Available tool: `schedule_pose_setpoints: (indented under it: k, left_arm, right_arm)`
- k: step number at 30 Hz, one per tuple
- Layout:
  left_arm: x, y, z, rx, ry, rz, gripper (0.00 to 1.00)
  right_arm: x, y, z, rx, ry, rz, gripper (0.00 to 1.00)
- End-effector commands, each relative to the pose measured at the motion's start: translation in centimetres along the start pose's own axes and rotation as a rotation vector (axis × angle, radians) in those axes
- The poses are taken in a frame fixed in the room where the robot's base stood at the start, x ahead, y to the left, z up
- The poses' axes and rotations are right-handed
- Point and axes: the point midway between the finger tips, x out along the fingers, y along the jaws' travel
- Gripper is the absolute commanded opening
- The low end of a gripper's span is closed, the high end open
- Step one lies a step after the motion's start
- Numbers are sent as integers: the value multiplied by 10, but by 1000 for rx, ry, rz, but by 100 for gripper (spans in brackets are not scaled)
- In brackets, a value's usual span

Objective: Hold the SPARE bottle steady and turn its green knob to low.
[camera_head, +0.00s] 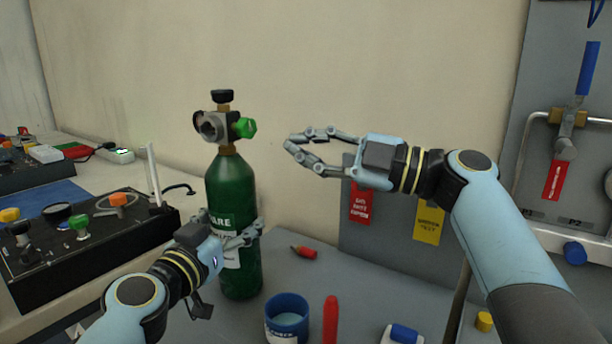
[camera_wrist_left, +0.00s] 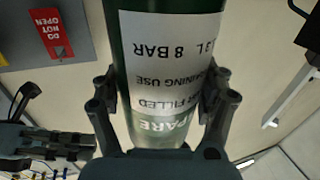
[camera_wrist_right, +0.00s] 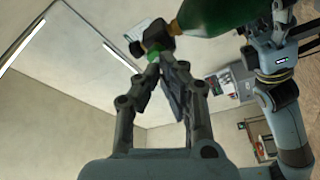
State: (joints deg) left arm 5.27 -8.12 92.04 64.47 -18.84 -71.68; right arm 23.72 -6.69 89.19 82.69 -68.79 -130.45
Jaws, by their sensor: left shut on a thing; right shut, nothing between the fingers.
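The SPARE bottle (camera_head: 228,190) is a dark green cylinder standing upright on the grey bench, with a metal valve head and a black top cap. Its bright green knob (camera_head: 245,127) sticks out on the right of the valve; its setting cannot be read. My left gripper (camera_head: 230,230) is shut around the bottle's body at the white label (camera_wrist_left: 165,75), with fingers on both sides. My right gripper (camera_head: 290,148) is shut and empty, to the right of the knob with a gap in the head view. In the right wrist view, its fingertips overlap a green part of the valve (camera_wrist_right: 152,56).
A black control box (camera_head: 85,250) stands left of the bottle. A grey panel with red and yellow tags is behind my right arm.

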Motion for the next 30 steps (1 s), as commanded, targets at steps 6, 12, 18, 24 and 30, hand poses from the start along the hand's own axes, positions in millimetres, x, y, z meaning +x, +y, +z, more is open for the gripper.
schedule_pose_setpoints:
  k: [6,12,18,24,30]
  left_arm:
    - [0,0,0,-4,1,1,17]
    - [0,0,0,-4,1,1,17]
    - [0,0,0,-4,1,0,17]
    - [0,0,0,-3,1,0,17]
    - [0,0,0,-1,1,1,17]
  right_arm:
    - [-9,7,-2,-1,-2,-2,0]
    - [1,8,-1,2,1,0,0]
    - [26,9,6,2,1,0,0]
    - [49,8,12,2,1,-1,0]
    - [58,8,14,1,0,-1,0]
